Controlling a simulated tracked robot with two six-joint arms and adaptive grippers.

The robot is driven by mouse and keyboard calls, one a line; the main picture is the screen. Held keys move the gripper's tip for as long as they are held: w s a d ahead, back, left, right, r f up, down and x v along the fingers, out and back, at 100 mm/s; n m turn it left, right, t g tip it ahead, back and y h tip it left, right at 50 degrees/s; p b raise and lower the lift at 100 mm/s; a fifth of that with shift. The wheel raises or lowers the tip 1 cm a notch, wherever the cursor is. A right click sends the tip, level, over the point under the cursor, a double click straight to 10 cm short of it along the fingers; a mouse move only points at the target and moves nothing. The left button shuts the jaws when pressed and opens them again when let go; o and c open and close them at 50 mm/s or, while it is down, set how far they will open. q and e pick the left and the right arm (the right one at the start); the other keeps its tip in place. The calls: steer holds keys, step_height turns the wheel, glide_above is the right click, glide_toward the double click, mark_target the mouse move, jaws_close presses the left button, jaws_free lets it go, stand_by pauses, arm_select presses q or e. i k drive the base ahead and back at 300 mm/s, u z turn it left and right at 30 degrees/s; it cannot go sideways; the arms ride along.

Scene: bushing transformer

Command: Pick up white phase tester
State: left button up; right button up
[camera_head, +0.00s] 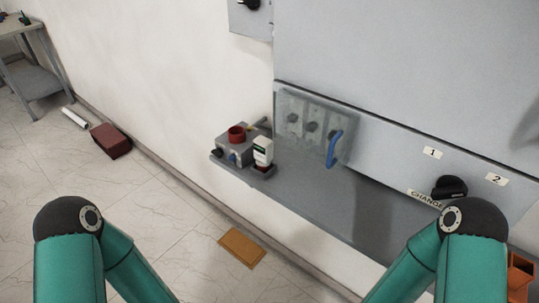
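A small white device with a dark face patch (263,150), which looks like the white phase tester, stands upright on the grey shelf (345,212). It rests in or on a small dark base (263,171) near the shelf's left end. Both of my green arms come in from the bottom, one at the left and one at the right. Their grippers are outside the picture, so what they hold cannot be seen. Neither visible arm part touches the white device.
A grey box (236,152) with a red round part (236,134) stands just left of the device. A clear panel with a blue handle (334,150) is behind to the right. A black knob (450,187) sits on the cabinet. The shelf's middle is clear.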

mark_target(263, 156)
steer(key=z, duration=0.05)
steer(key=k, duration=0.5)
steer(key=u, duration=0.15)
steer(key=i, duration=0.15)
steer(key=u, duration=1.35)
steer(key=i, duration=2.9)
steer(key=z, duration=2)
